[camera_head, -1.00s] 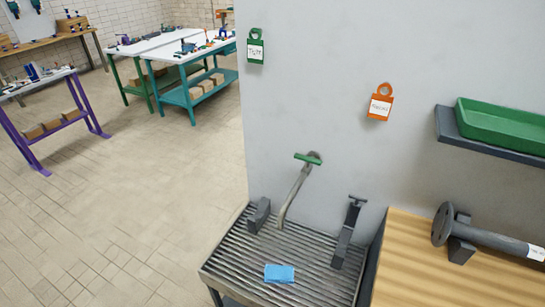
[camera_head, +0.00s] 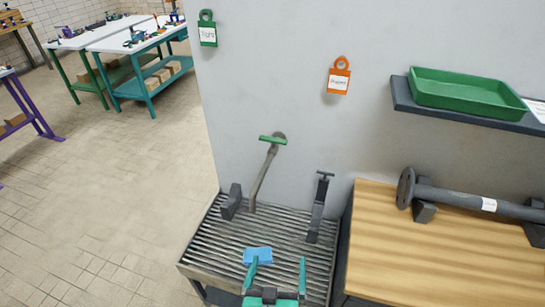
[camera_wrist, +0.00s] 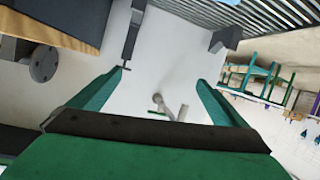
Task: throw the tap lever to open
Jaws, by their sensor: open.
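The tap lever (camera_head: 273,140) is a green bar on top of a grey bent tap pipe (camera_head: 262,180) at the wall, above a slatted grey grate. In the head view my gripper (camera_head: 277,268) is at the bottom, open and empty, over the front of the grate and well below and in front of the lever. In the wrist view the green fingers of my gripper (camera_wrist: 150,100) are spread wide. The tap (camera_wrist: 160,104) shows small between them, apart from both fingers, with the lever (camera_wrist: 182,112) beside it.
A blue block (camera_head: 258,255) lies on the grate (camera_head: 225,237), close to my gripper. A wooden bench (camera_head: 400,255) with a flanged pipe (camera_head: 460,196) is at right. Green and orange tags hang on the wall.

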